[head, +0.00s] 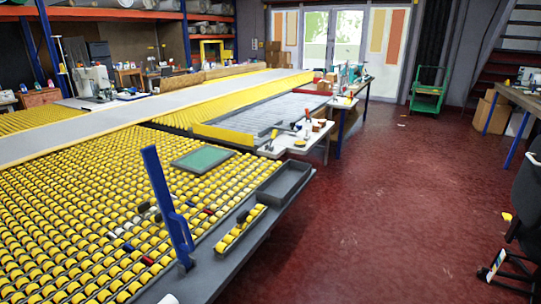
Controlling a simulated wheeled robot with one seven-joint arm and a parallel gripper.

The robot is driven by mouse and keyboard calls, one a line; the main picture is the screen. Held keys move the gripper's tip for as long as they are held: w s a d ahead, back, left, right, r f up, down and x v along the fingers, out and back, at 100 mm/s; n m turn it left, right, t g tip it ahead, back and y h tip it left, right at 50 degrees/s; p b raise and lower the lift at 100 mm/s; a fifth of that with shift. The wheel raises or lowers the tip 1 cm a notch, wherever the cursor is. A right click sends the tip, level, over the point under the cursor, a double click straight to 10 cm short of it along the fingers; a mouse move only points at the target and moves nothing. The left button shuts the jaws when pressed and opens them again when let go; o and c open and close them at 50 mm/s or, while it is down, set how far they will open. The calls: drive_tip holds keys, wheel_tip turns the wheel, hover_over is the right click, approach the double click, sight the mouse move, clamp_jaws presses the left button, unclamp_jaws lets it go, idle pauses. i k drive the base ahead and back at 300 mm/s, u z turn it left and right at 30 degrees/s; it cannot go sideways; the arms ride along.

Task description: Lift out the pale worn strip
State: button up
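I cannot single out a pale worn strip for certain. The near table (75,205) is a bed of many yellow rollers set in rows. A few odd pieces sit among them: pale ones (128,247), dark ones and red ones, too small to tell apart well. A short separate strip of yellow rollers (240,230) lies on the grey front edge of the table, beside an empty-looking grey tray (283,182). My gripper is not in view.
A blue upright bar (168,200) stands at the table's front edge. A green mat (202,158) lies on the rollers. A small white side table (305,139) holds bottles and boxes. The red floor (370,220) is open on the right, with a black chair (524,215) at the edge.

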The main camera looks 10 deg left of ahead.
sight(144, 211)
drive_tip(key=u, duration=1.4)
